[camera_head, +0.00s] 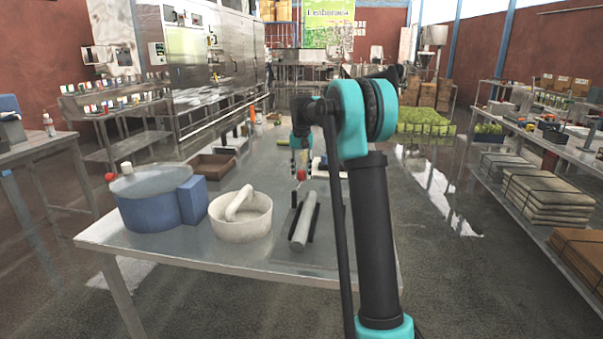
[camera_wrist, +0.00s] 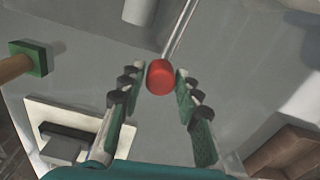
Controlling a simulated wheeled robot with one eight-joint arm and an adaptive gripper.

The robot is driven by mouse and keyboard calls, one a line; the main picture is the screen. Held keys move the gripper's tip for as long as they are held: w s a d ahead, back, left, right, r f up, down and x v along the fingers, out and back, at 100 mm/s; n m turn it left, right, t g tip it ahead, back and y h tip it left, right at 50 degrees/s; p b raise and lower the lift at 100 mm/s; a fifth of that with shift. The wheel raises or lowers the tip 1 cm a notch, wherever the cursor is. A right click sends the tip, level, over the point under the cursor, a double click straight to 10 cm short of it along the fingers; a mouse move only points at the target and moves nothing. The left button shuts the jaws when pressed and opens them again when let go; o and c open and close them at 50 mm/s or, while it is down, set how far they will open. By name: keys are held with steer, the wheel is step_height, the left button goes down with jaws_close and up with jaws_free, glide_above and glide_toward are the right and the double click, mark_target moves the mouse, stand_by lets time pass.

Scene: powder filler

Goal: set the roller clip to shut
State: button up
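My gripper (camera_wrist: 160,75) is open and points down over the table. A red knob (camera_wrist: 158,77) sits between its fingertips, with a small gap on the left side and very little on the right. The knob is at the end of thin metal rods (camera_wrist: 181,28). In the head view the red knob (camera_head: 301,175) shows just below my gripper (camera_head: 301,168). A grey cylinder (camera_head: 303,222) lies between dark rails nearer the table's front; its end (camera_wrist: 140,10) shows at the top of the wrist view. I cannot tell which part is the roller clip.
A blue tub (camera_head: 155,207) and a white bowl with a pestle (camera_head: 241,222) stand left. A brown tray (camera_head: 212,166) is behind them. A white board with a dark block (camera_wrist: 65,140) and a green block with a wooden handle (camera_wrist: 30,57) lie beside the gripper.

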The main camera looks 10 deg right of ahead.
jaws_close()
steer(key=shift+d, duration=0.1)
steer(key=s+d+m, duration=0.1)
steer(key=m, duration=0.1)
steer(key=s+d+m, duration=0.1)
steer(key=d+m, duration=0.1)
steer(key=s+d+m, duration=0.1)
steer(key=m, duration=0.1)
steer(key=s+d+m, duration=0.1)
steer(key=shift+s+m, duration=0.3)
steer(key=shift+m, duration=0.1)
steer(key=s+m, duration=0.2)
steer(key=s+d+m, duration=0.1)
steer(key=m, duration=0.1)
steer(key=shift+s, duration=0.4)
steer(key=s+m, duration=0.2)
steer(key=shift+m, duration=0.4)
steer(key=shift+s+a+m, duration=0.25)
steer(key=shift+s+m, duration=0.8)
steer(key=shift+m, duration=0.15)
